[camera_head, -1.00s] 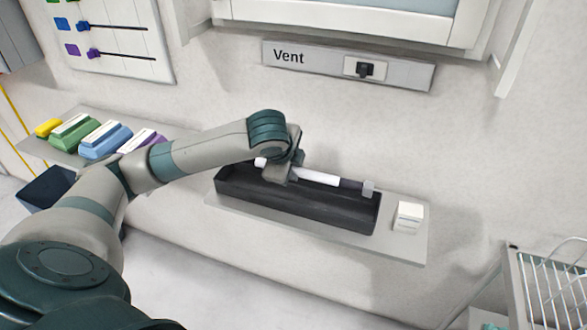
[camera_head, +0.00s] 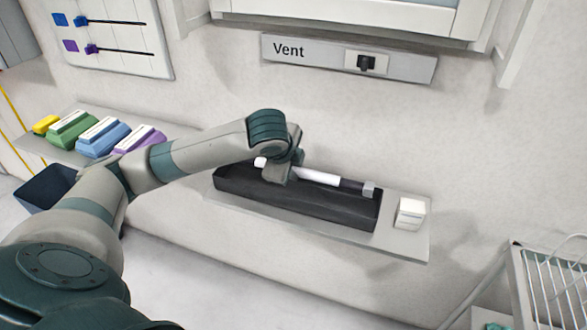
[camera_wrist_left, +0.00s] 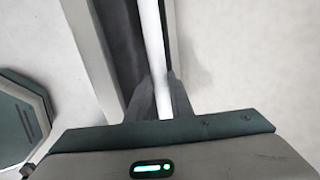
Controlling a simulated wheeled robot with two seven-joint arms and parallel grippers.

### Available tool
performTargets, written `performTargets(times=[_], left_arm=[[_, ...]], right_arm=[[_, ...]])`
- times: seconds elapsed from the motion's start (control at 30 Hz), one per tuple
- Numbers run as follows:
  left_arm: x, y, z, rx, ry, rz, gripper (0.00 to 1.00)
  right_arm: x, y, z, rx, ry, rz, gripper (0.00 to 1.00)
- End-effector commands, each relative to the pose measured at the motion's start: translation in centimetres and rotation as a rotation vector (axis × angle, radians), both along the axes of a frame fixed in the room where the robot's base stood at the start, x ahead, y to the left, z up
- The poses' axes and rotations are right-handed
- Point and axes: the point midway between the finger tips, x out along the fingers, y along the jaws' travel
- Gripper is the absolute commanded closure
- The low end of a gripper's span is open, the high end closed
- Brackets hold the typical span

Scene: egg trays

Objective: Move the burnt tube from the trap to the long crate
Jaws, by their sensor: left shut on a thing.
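The burnt tube (camera_head: 318,177) is white with a dark section and a grey cap at its right end. It lies lengthwise over the long black crate (camera_head: 300,208), its right end near the crate's back right corner. My left gripper (camera_head: 283,174) is shut on the tube near its left part. In the left wrist view the white tube (camera_wrist_left: 152,45) runs between the dark fingers (camera_wrist_left: 158,100), with the dark crate (camera_wrist_left: 118,40) beside and below it. I cannot tell whether the tube touches the crate floor. The trap is not identifiable. My right gripper is out of view.
The crate stands on a grey wall shelf (camera_head: 408,243), with a small white box (camera_head: 410,213) to its right. A Vent panel (camera_head: 320,58) is on the wall above. Coloured blocks (camera_head: 103,137) sit on the shelf at left. A wire rack (camera_head: 555,285) is at lower right.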

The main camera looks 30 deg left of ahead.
Motion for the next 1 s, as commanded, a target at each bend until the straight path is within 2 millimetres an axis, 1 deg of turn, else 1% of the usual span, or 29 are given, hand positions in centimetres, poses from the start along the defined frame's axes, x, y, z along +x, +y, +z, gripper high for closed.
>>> performTargets(times=[0.43, 0.67, 0.87, 1.0], left_arm=[[0.0, 0.0, -0.9, 0.0, 0.0, 0.0, 0.93], [0.0, 0.0, -2.5, -0.001, 0.0, 0.001, 0.93], [0.0, 0.0, -3.8, 0.0, 0.001, 0.001, 0.93], [0.0, 0.0, -4.8, -0.001, 0.001, 0.001, 0.93]], right_arm=[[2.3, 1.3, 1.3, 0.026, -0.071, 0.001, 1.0], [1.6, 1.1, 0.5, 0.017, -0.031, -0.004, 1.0], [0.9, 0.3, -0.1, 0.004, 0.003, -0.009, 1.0], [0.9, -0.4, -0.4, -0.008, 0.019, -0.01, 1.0]])
